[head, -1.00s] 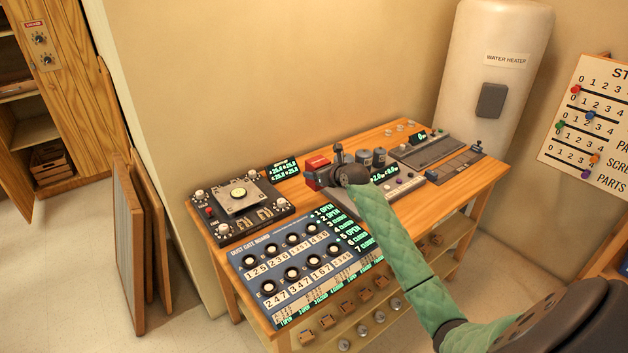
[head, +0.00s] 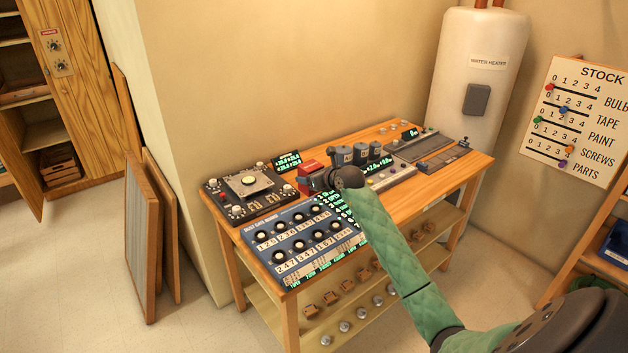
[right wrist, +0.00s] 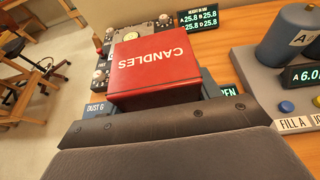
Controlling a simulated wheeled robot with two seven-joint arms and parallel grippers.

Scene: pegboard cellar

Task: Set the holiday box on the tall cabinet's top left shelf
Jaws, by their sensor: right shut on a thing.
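A red box lettered CANDLES (right wrist: 158,67) fills the middle of the right wrist view. It also shows small in the head view (head: 310,170), partly hidden by my gripper. My right gripper (head: 328,178) is shut on this red box, over the workbench. No box marked holiday shows. A tall wooden cabinet (head: 88,75) stands at the far left of the head view. Its lower door is open, and open shelves show at the picture's edge. Its top left shelf is cut off or cannot be made out. My left gripper is not in view.
The workbench (head: 432,190) carries a dust gate board (head: 300,262), other control panels and grey canisters (head: 361,155). Loose panels (head: 142,238) lean on the wall corner between bench and cabinet. A water heater (head: 478,70) stands behind right. Floor is clear at the front left.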

